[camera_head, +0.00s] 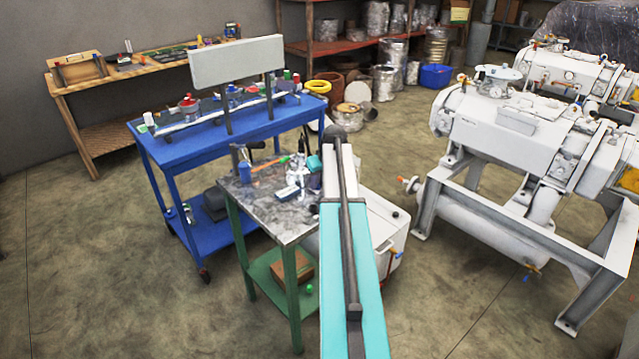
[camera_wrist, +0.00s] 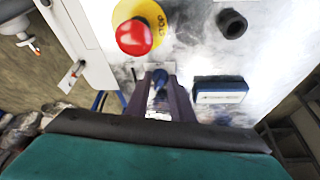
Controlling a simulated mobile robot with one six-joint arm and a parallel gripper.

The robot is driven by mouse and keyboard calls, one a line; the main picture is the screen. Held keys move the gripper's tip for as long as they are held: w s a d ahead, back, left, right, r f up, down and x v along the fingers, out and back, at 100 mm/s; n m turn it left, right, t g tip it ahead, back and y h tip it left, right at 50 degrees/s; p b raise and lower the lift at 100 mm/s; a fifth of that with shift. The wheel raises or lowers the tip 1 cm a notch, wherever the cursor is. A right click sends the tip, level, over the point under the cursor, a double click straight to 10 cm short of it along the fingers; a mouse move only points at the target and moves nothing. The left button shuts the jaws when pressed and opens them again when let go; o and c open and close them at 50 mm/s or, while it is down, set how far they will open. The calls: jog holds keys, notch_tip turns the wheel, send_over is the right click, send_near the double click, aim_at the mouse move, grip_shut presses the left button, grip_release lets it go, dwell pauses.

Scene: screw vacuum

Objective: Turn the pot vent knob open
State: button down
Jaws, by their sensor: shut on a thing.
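In the wrist view my gripper (camera_wrist: 160,80) reaches down over a white, shiny panel with its two dark fingers close together. A small dark blue knob (camera_wrist: 160,75) shows between the fingertips, and the fingers are shut on it. Its lower part and any marking that tells its turn position are hidden by the fingers. I cannot tell for sure that this is the pot vent knob. In the head view my arm hides the gripper and the knob.
Near the fingers are a red stop button (camera_wrist: 134,37) on a yellow ring, a black knob (camera_wrist: 232,23) and a blue-and-white block (camera_wrist: 220,89). A lever (camera_wrist: 71,76) is at the left. In the head view, a green-legged table (camera_head: 240,201) stands beside a white cabinet (camera_head: 385,225).

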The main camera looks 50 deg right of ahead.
jog(key=m, duration=0.2)
jog(key=m+g+h, duration=0.1)
jog(key=m, duration=0.1)
jog(key=shift+a+m, duration=0.2)
jog(key=shift+m, duration=0.2)
jog(key=shift+h, duration=0.3)
jog(key=c, duration=1.5)
grip_release()
jog(key=shift+w, duration=0.1)
jog(key=shift+c, duration=0.2)
